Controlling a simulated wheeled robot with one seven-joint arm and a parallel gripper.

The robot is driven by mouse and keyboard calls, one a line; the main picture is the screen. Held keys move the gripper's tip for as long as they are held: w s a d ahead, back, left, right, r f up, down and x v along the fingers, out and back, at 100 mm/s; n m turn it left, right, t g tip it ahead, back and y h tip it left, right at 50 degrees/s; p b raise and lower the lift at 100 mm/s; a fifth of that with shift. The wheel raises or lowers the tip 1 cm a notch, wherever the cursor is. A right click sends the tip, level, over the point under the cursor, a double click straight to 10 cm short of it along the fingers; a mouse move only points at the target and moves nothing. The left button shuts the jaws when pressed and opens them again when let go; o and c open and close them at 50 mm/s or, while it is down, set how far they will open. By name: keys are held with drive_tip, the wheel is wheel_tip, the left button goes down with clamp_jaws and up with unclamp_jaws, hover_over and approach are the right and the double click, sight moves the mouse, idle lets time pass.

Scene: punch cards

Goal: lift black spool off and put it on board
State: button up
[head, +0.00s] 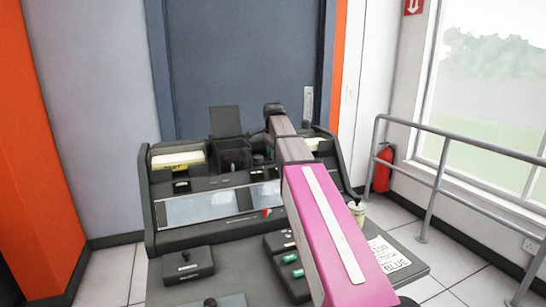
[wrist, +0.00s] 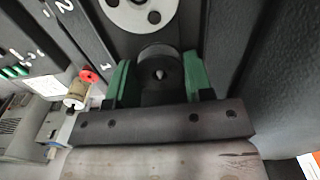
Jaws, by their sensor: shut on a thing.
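In the wrist view, my gripper (wrist: 157,66) has green fingers on both sides of a dark round part, which I take to be the black spool (wrist: 158,92). The fingers are shut on it. A light pin tip shows at its centre. A pale grey disc with dark holes (wrist: 125,14) lies just beyond the fingers. In the head view, my pink arm reaches to the right back of the dark console (head: 160,218); the fingers and spool cannot be made out there. I cannot tell which surface is the board.
A red-topped tan spool (wrist: 76,92) stands left of the fingers in the wrist view. In the head view, a small dark box (head: 188,264) sits on the desk and a lettered card (head: 389,256) lies at its right. A grey railing (head: 436,180) runs along the right.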

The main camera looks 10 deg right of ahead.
drive_tip(key=shift+r, duration=0.1)
drive_tip(key=shift+r, duration=0.55)
drive_tip(key=r, duration=0.2)
drive_tip(key=a+r, duration=0.1)
drive_tip(key=shift+s+r, duration=0.2)
drive_tip(key=shift+s, duration=0.1)
drive_tip(key=s+a+r, duration=0.5)
drive_tip(key=a+r, duration=0.4)
drive_tip(key=r, duration=0.1)
drive_tip(key=shift+s+r, duration=0.15)
drive_tip(key=shift+s, duration=0.15)
